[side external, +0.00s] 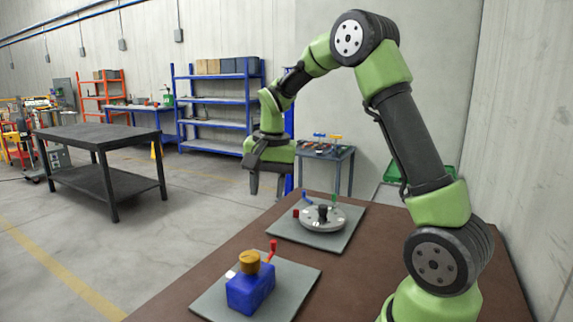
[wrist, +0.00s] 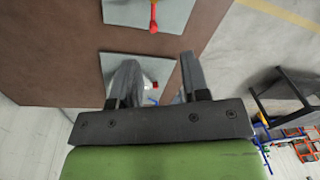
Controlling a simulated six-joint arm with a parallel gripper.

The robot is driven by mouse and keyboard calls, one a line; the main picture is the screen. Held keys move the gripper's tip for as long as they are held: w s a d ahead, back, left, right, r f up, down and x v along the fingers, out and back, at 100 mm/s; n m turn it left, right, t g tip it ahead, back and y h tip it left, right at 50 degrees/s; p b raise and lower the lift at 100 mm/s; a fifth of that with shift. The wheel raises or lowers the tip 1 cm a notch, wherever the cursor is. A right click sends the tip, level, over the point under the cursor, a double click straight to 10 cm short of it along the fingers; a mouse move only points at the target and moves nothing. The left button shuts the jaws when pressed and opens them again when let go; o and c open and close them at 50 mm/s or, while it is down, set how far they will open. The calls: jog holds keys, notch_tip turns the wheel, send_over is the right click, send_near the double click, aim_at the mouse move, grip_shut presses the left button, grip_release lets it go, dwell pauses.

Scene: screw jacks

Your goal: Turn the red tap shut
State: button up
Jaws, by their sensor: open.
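A red lever (side external: 272,248) stands up at the right of a blue block (side external: 250,289) with an orange knob (side external: 249,262) on top. The block sits on the nearer grey plate (side external: 297,282) in the side view. The red lever also shows at the top of the wrist view (wrist: 153,24); the rest of its block is mostly out of frame. My gripper (side external: 268,190) is open and empty, fingers pointing down, in the air above the table. In the wrist view its fingers (wrist: 158,62) stand apart, with the farther plate beyond them.
The farther plate (side external: 345,234) carries a grey disc (side external: 338,220) with a black knob (side external: 323,212), a small red knob (side external: 296,213) and thin blue and green handles. The brown table (side external: 185,274) is bare between and around the plates.

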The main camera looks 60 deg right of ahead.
jog(key=s+a+r+n+t+y, duration=0.1)
jog(key=s+a+r+n+t, duration=0.3)
jog(key=s+a+r, duration=0.5)
jog(key=shift+s+a+r+n, duration=0.15)
jog(key=shift+s+a+n, duration=0.95)
jog(key=shift+a, duration=0.75)
jog(key=shift+w, duration=0.15)
jog(key=m+g, duration=0.5)
jog(key=m, duration=0.7)
send_over(274, 241)
notch_tip(274, 241, down, 15)
jog(key=shift+d+f+h, duration=0.1)
jog(key=shift+f+h, duration=0.1)
jog(key=shift+h, duration=0.2)
notch_tip(274, 241, down, 10)
jog(key=shift+w+r, duration=0.1)
jog(key=shift+r, duration=0.15)
